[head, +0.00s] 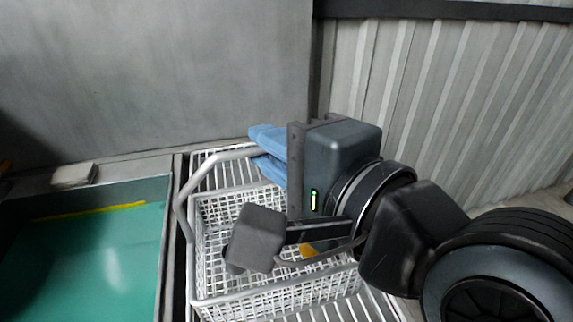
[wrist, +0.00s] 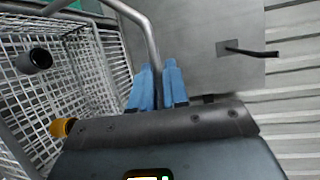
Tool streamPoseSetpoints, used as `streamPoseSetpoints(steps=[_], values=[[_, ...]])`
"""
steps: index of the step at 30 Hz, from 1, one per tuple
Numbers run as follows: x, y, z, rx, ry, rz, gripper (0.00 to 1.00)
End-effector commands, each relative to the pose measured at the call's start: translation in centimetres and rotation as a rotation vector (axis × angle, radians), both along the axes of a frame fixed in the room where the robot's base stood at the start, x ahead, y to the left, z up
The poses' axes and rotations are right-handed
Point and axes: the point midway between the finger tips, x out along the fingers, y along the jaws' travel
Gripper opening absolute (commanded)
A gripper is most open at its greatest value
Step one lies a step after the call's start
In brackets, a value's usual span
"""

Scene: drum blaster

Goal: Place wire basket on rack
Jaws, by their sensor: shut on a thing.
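The white wire basket (head: 277,300) is below my gripper in the head view, partly hidden by my arm. A bent grey metal tube (head: 184,196) rises along its left side and looks like its handle. My gripper (head: 256,150) has its blue fingers shut on the upper end of this tube. In the wrist view the fingers (wrist: 158,75) close around the tube (wrist: 144,25), with the basket mesh (wrist: 105,50) to the left. A white wire rack surface (head: 378,305) shows around and below the basket. Whether the basket touches it is unclear.
A teal-floored basin (head: 100,260) with a yellow strip lies left of the basket, past a dark edge. An orange item (head: 308,250) shows within the basket area. A grey wall (head: 150,70) and corrugated panel (head: 430,90) stand close behind.

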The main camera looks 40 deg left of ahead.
Motion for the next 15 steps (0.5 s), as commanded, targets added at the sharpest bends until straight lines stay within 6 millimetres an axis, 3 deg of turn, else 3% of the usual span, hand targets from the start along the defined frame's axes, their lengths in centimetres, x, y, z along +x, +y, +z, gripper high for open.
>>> streamPoseSetpoints(steps=[6, 11, 15], values=[[0.0, 1.7, -0.8, 0.004, -0.004, -0.001, 0.00], [0.0, 1.8, -1.6, 0.004, -0.003, -0.002, 0.00], [0.0, 1.8, -3.3, 0.002, -0.001, -0.002, 0.00]])
